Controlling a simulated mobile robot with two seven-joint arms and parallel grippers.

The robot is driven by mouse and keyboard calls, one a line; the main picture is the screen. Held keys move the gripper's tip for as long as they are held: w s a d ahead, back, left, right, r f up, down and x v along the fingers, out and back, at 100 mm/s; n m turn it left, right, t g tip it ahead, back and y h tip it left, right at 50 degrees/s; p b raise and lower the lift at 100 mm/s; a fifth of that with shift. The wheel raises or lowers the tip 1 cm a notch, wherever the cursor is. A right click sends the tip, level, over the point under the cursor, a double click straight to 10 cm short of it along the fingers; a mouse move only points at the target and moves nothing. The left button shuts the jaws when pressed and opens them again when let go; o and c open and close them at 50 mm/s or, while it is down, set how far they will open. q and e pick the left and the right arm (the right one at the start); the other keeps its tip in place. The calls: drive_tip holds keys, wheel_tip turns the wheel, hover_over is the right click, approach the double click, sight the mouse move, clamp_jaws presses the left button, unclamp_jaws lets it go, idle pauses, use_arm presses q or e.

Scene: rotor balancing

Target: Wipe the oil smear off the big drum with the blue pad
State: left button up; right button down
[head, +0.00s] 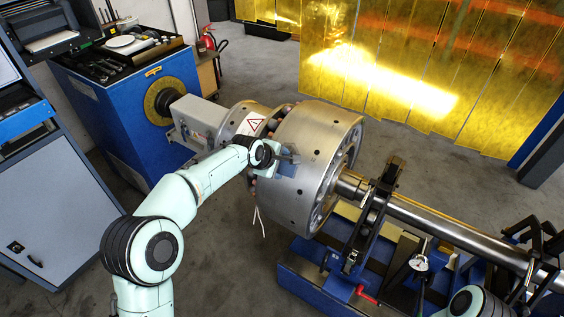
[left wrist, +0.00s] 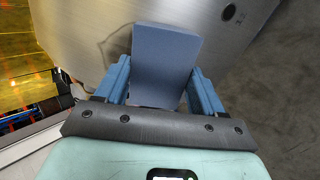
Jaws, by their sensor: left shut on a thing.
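The big drum (head: 312,135) is a grey metal cylinder on the shaft in the middle of the head view. Its curved side fills the top of the left wrist view (left wrist: 75,30). My left gripper (head: 287,161) is at the drum's near side, shut on the blue pad (left wrist: 165,60). The pad stands out between the two blue fingers, its face close to the drum; I cannot tell whether it touches. A faint darker patch with a curved outline, likely the oil smear (left wrist: 117,42), shows on the drum left of the pad. The pad hides part of the drum there. My right gripper is out of view.
A blue drive cabinet (head: 128,105) stands left of the drum, with a tool tray on top. The shaft (head: 440,222) runs right through a black support (head: 372,215) on a blue base. Yellow curtains (head: 420,70) hang behind. A control console (head: 60,190) stands at left.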

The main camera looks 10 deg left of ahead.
use_arm(q)
drive_tip(key=shift+s+a+f+b, duration=0.15)
drive_tip(key=shift+s+f+b, duration=0.2)
drive_tip(key=shift+s+f, duration=0.05)
drive_tip(key=shift+r, duration=0.1)
drive_tip(key=shift+s+a+r, duration=0.15)
drive_tip(key=shift+s+r, duration=0.1)
drive_tip(key=shift+r, duration=0.3)
drive_tip(key=shift+v, duration=2.4)
drive_tip(key=v, duration=0.3)
drive_tip(key=shift+p, duration=0.3)
drive_tip(key=shift+f, duration=0.1)
